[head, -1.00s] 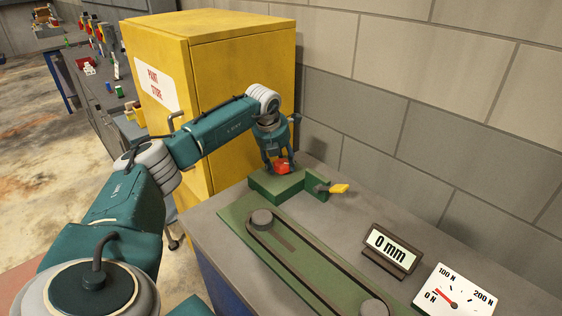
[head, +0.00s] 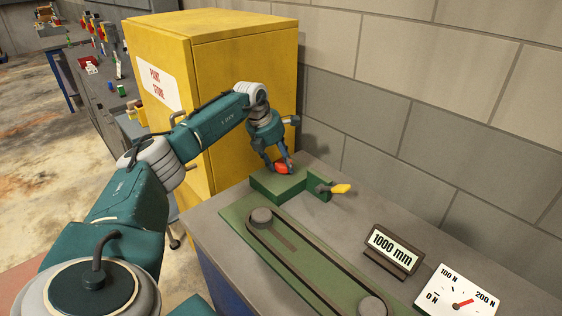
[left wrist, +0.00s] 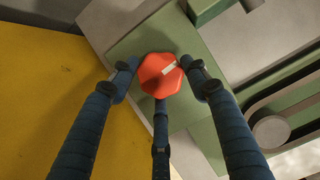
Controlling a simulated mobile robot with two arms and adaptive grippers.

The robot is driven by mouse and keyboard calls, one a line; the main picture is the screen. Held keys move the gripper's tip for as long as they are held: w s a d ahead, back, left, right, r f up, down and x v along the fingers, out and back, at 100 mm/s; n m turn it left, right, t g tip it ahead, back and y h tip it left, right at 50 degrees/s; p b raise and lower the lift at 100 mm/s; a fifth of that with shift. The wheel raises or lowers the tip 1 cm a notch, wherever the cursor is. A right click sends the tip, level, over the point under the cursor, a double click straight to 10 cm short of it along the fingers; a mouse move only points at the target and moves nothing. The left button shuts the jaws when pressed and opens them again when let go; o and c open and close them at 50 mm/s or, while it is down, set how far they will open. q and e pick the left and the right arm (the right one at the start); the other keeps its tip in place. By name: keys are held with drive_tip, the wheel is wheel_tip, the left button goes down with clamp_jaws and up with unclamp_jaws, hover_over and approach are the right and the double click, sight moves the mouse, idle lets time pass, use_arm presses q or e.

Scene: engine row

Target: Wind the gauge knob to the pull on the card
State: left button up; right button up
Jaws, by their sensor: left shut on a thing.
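The red knob (head: 283,169) sits on top of a green block (head: 276,186) at the back of the bench. My left gripper (head: 279,166) is shut on it from above. The display (head: 390,249) reads 1000 mm. My right gripper is out of view.
A green plate (head: 238,212) carries a dark belt around two round posts (head: 262,216). A yellow-tipped lever (head: 341,189) sits right of the green block. A yellow paint store cabinet (head: 210,110) stands close behind my left arm, and a block wall (head: 400,130) backs the bench.

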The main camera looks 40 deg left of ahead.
use_arm(q)
drive_tip(key=o, duration=1.1)
drive_tip(key=shift+w+d+r, duration=0.15)
drive_tip(key=shift+w+r, duration=0.1)
drive_tip(key=shift+w, duration=0.05)
drive_tip(key=shift+f, duration=0.1)
drive_tip(key=v, duration=1.2)
